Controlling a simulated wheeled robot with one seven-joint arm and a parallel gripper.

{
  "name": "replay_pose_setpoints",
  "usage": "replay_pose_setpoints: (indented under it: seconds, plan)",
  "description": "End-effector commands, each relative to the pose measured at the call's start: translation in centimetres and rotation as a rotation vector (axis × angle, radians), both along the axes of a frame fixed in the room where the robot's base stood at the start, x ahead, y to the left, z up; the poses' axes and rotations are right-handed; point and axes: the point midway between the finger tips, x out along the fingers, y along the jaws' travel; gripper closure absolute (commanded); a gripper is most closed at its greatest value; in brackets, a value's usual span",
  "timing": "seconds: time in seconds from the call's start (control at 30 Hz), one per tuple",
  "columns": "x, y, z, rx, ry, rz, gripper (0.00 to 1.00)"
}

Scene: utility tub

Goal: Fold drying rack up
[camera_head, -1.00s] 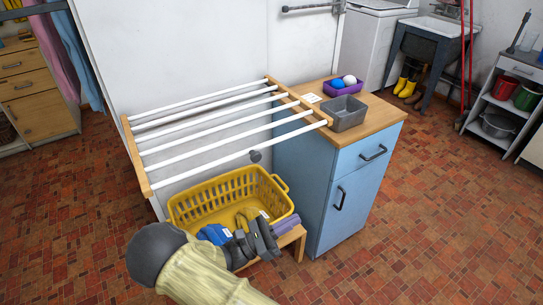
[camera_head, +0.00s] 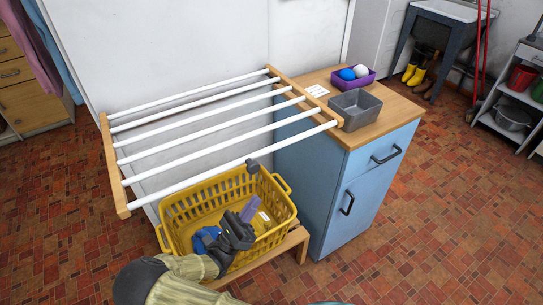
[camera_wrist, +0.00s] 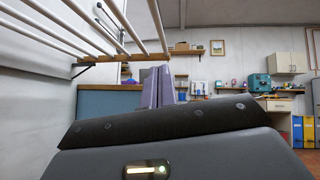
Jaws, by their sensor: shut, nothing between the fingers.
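The drying rack (camera_head: 222,128) is out flat from the white wall, with several white rods between two wooden side rails. Its right rail (camera_head: 303,93) lies by the blue cabinet's top. My gripper (camera_head: 254,205) is below the front rod, in front of or over the yellow basket, apart from the rack. Its purple fingers are together and empty. In the wrist view the fingers (camera_wrist: 158,87) point ahead, with the rack's rods (camera_wrist: 75,32) above them to the left.
The yellow laundry basket (camera_head: 178,213) stands on a low wooden stand (camera_head: 288,244) under the rack. The blue cabinet (camera_head: 318,190) at right holds a grey bin (camera_head: 355,109) and a purple tray (camera_head: 358,83) with balls. The tiled floor (camera_head: 440,235) to the right is clear.

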Motion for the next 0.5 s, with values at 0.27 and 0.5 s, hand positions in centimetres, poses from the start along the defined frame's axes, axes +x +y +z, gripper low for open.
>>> replay_pose_setpoints:
  seconds: [0.27,0.5]
  plan:
    - [0.1,-0.2,0.1,0.001,0.000,-0.004,1.00]
    - [1.2,-1.4,1.7,0.002,-0.001,-0.007,1.00]
